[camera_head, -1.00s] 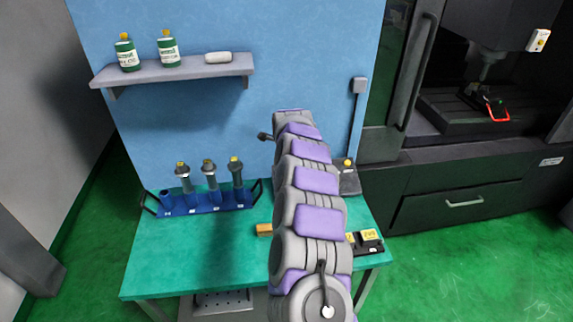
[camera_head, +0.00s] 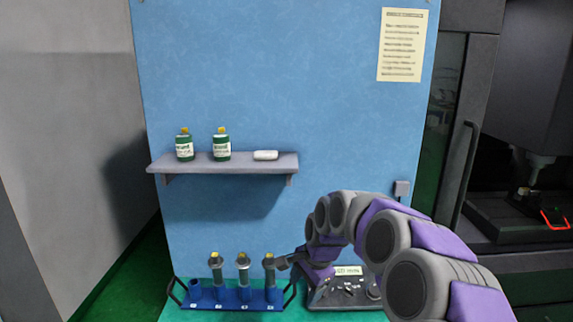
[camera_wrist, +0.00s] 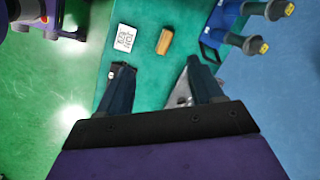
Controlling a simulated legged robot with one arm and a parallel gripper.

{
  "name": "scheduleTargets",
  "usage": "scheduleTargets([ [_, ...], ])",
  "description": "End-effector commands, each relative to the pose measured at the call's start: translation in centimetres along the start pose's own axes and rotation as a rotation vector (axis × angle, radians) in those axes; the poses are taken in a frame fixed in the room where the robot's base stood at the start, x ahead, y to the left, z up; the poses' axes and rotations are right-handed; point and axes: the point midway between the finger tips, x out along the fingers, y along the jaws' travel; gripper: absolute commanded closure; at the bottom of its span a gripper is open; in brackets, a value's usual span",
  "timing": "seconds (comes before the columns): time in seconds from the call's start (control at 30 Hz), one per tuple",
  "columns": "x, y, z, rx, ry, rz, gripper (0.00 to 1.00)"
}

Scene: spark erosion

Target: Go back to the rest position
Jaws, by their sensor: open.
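My gripper (camera_wrist: 160,78) shows in the wrist view with its two dark fingers spread apart and nothing held between them. It is above the teal bench (camera_wrist: 150,65). In the head view my purple and grey arm reaches in from the lower right and bends over the right side of the bench.
A blue rack (camera_head: 232,301) with several tool holders stands left of my arm. A grey device (camera_head: 345,292) is beside and partly behind the arm. A white marked block (camera_wrist: 125,38) and an orange-brown block (camera_wrist: 164,41) lie on the bench. A shelf (camera_head: 225,164) with bottles is above.

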Motion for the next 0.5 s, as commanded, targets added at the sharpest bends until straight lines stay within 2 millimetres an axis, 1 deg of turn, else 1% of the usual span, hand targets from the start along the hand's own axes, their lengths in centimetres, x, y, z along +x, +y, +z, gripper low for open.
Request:
scheduleTargets([
  [0.03, -0.9, 1.6, 1.1, -0.064, -0.007, 0.011, 0.34],
  [0.17, -2.7, 5.7, 3.6, -0.237, -0.020, 0.048, 0.34],
  [0.2, -3.3, 7.1, 4.3, -0.289, -0.023, 0.062, 0.34],
  [0.27, -3.8, 9.3, 5.3, -0.362, -0.029, 0.084, 0.34],
  [0.3, -4.3, 10.8, 6.0, -0.410, -0.032, 0.097, 0.34],
  [0.37, -4.7, 13.2, 6.8, -0.478, -0.038, 0.124, 0.34],
  [0.4, -5.0, 14.8, 7.4, -0.523, -0.042, 0.139, 0.34],
  [0.47, -5.2, 17.3, 8.3, -0.583, -0.052, 0.166, 0.34],
  [0.5, -5.5, 19.0, 8.8, -0.624, -0.055, 0.183, 0.34],
])
